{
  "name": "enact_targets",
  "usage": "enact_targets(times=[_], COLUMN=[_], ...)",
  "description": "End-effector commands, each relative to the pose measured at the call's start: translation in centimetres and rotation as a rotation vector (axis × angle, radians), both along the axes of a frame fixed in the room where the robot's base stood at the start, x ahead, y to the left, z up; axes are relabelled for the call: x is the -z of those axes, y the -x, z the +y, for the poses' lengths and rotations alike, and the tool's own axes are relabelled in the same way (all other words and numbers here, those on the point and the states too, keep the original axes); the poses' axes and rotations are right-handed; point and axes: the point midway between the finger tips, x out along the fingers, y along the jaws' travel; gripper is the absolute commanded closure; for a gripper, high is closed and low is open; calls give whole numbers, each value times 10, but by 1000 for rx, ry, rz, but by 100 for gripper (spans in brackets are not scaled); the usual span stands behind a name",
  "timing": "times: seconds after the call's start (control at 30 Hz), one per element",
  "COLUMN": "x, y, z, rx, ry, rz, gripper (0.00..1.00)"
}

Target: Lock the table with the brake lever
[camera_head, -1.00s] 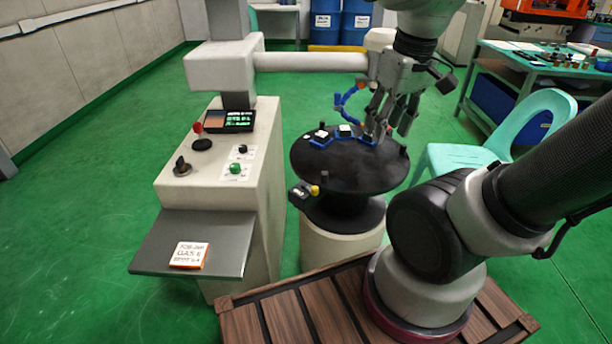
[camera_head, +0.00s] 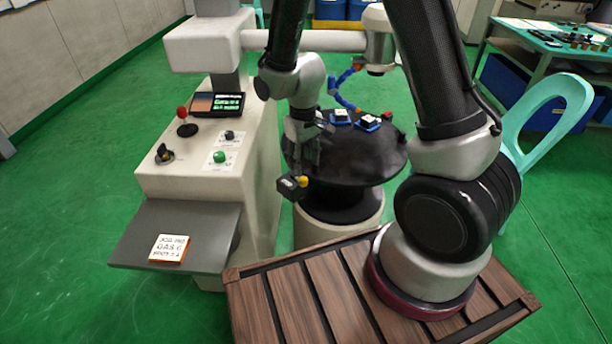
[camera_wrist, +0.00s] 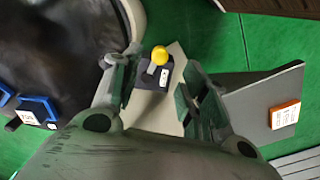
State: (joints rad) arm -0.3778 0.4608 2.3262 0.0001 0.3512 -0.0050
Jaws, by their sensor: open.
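The round black table (camera_head: 365,160) stands on a pale pedestal, and blue-framed fixtures sit on its top. The brake lever (camera_head: 303,181) has a yellow knob and a dark block at the table's front left edge. In the wrist view the yellow knob (camera_wrist: 159,55) and its dark block (camera_wrist: 150,75) show between my fingers. My gripper (camera_wrist: 160,80) is open and points down at the lever, with a finger on each side. In the head view my gripper (camera_head: 303,160) is just above and behind the knob. I cannot tell whether a finger touches it.
The control console (camera_head: 215,150) with a red-knobbed stick stands close left of the table. Its grey shelf (camera_head: 200,225) holds an orange-edged sign (camera_head: 169,248). A mint chair (camera_head: 545,115) stands right. A blue segmented hose (camera_head: 343,85) hangs over the table.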

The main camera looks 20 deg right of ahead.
Motion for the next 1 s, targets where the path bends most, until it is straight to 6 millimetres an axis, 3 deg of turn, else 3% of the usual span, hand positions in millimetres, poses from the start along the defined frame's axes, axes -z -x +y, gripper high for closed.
enact_targets(times=[0.4,0.77,1.0], x=[63,69,69], y=[1,1,1], z=[-1,-1,-1], rx=[1,1,1], ry=[2,1,1], rz=[5,3,3], gripper=[56,56,100])
